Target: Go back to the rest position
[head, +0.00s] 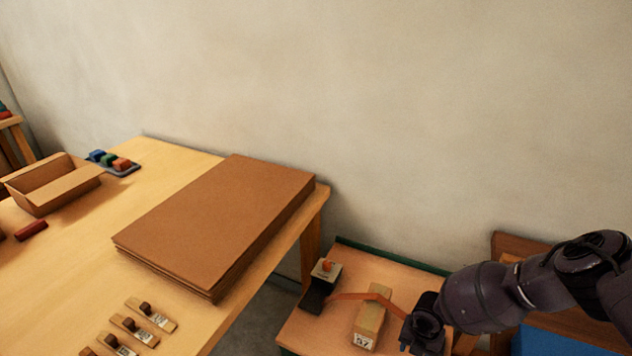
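My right arm comes in from the right edge of the head view. Its dark gripper (408,343) is over the front right part of a low tan-topped table (345,265), just right of a wooden block (372,312) with a printed label. The fingers point down and are small and dark, so I cannot tell whether they are open or shut. I cannot tell whether they touch anything. My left gripper is not in view.
An orange strip (365,296) runs across the block from near a black item (318,293) toward my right gripper. A wooden table (190,315) at left holds a stack of brown sheets (220,215), an open cardboard box (45,190) and several labelled wooden pieces (150,315). A wall stands behind.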

